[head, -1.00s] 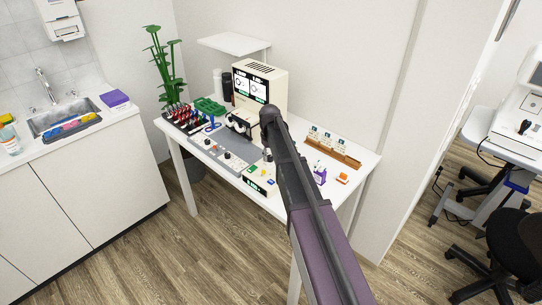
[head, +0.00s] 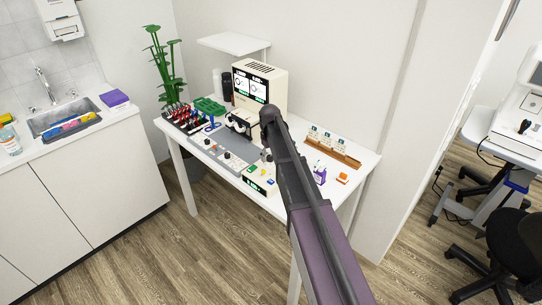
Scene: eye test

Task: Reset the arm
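My arm (head: 308,205) reaches up from the bottom edge of the head view, over the front of the white table (head: 335,200). Its dark far end (head: 272,115) stands in front of the cream machine with two round displays. A small grey part (head: 267,156) shows beside the arm, just above the tabletop. It may belong to my wrist or gripper, but I cannot tell. My gripper's fingers cannot be made out behind the arm, nor whether they hold anything.
The table bears the cream machine (head: 272,80), a green rack (head: 208,106), a grey control panel (head: 226,152), a wooden card holder (head: 333,151) and a purple-and-white item (head: 319,173). A sink (head: 63,116) stands left, a black chair (head: 515,240) right. The floor in front is clear.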

